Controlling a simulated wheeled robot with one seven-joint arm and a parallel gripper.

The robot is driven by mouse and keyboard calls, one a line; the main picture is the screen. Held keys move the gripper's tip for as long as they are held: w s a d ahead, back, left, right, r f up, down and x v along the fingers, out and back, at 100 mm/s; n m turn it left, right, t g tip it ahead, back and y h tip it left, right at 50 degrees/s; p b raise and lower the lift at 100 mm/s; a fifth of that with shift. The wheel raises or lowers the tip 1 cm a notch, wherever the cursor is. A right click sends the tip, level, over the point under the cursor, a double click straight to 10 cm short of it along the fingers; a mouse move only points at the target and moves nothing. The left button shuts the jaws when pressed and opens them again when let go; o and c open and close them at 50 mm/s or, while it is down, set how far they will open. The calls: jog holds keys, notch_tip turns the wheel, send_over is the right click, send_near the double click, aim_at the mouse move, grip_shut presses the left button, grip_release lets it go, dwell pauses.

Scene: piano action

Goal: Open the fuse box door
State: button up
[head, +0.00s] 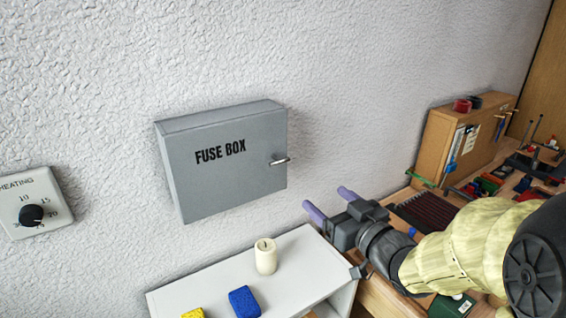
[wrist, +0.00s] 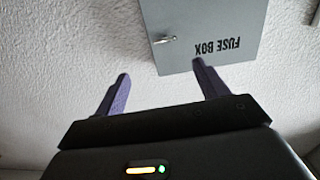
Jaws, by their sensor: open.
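The grey fuse box (head: 225,165) is fixed to the white textured wall, and its door (head: 222,178) is closed. A small metal handle (head: 280,161) sits near the door's right edge. In the wrist view the box (wrist: 205,22) appears upside down, with the handle (wrist: 164,40) on the left. My gripper (head: 329,203) is open and empty, its two purple fingers apart. It is to the right of the box and lower than the handle, not touching either.
A white shelf top (head: 215,280) below the box holds a candle (head: 266,256), a blue sponge (head: 244,301) and a yellow sponge (head: 193,314). A heating dial (head: 32,214) is on the wall at left. A cluttered workbench with a wooden cabinet (head: 440,140) is at right.

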jog(key=shift+s+a+r+y, duration=0.15)
jog(key=shift+a+r+y, duration=0.1)
jog(key=shift+r+y, duration=0.05)
jog(key=p, duration=0.6)
send_near(280, 162)
jog(key=x, duration=0.9)
jog(key=c, duration=1.4)
